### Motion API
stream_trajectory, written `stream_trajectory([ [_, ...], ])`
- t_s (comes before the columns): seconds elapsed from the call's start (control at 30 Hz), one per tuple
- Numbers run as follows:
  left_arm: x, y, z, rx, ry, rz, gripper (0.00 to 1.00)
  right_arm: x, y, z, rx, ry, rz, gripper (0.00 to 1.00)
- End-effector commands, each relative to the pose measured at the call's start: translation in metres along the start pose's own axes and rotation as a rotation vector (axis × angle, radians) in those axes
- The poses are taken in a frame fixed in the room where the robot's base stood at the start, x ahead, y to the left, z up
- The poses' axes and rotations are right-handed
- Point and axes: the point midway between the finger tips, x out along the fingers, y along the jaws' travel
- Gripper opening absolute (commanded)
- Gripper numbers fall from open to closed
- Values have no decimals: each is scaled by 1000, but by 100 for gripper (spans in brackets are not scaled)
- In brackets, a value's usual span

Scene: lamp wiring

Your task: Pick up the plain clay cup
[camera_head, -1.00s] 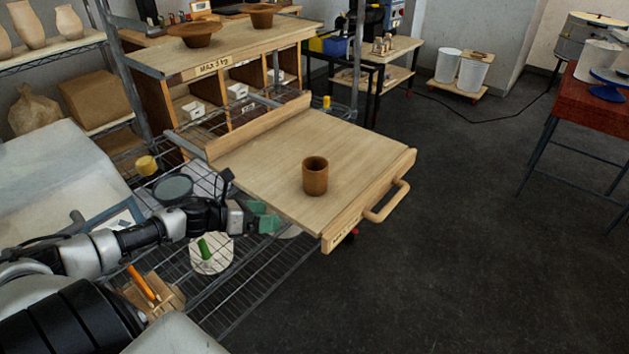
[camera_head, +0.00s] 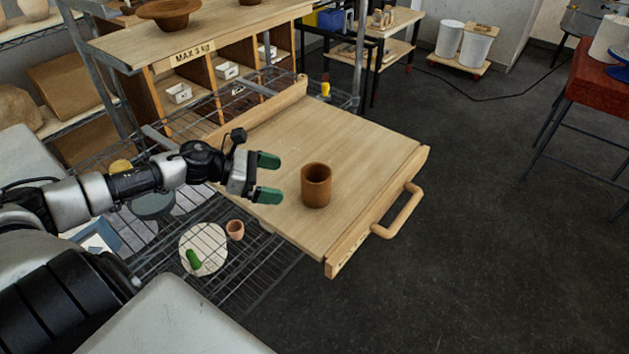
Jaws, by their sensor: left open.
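The plain clay cup (camera_head: 316,186) is brown and stands upright on the pulled-out wooden board (camera_head: 370,140), near its front part. My left gripper (camera_head: 268,178) has green fingertips. It is open and empty, just left of the cup, with its fingers pointing right toward it. A gap shows between the fingertips and the cup in the picture. My right gripper is not in view.
The board has a raised back strip and a handle (camera_head: 400,212) at its front right. A wire shelf (camera_head: 250,270) below holds a small terracotta pot (camera_head: 235,230) and a round white disc (camera_head: 215,240). Dark floor (camera_head: 480,230) lies open to the right.

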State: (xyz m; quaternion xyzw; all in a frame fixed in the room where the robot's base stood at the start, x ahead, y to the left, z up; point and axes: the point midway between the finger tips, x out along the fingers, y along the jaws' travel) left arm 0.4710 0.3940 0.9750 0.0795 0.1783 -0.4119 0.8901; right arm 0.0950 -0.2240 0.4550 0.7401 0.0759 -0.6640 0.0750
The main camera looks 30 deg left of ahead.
Motion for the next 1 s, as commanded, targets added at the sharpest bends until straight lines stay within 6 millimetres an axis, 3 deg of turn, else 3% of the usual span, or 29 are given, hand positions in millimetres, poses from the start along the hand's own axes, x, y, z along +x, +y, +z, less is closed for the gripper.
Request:
stream_trajectory([
  [0.3, 35, 1, 3, 0, -4, 1, 100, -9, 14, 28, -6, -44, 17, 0],
  [0.57, 48, 1, 3, 0, -3, 1, 100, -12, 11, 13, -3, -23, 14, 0],
  [0.77, 74, 4, 6, -1, -6, 0, 100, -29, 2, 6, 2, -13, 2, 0],
  [1.0, 96, 4, 1, 1, -2, 1, 100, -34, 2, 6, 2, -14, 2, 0],
])
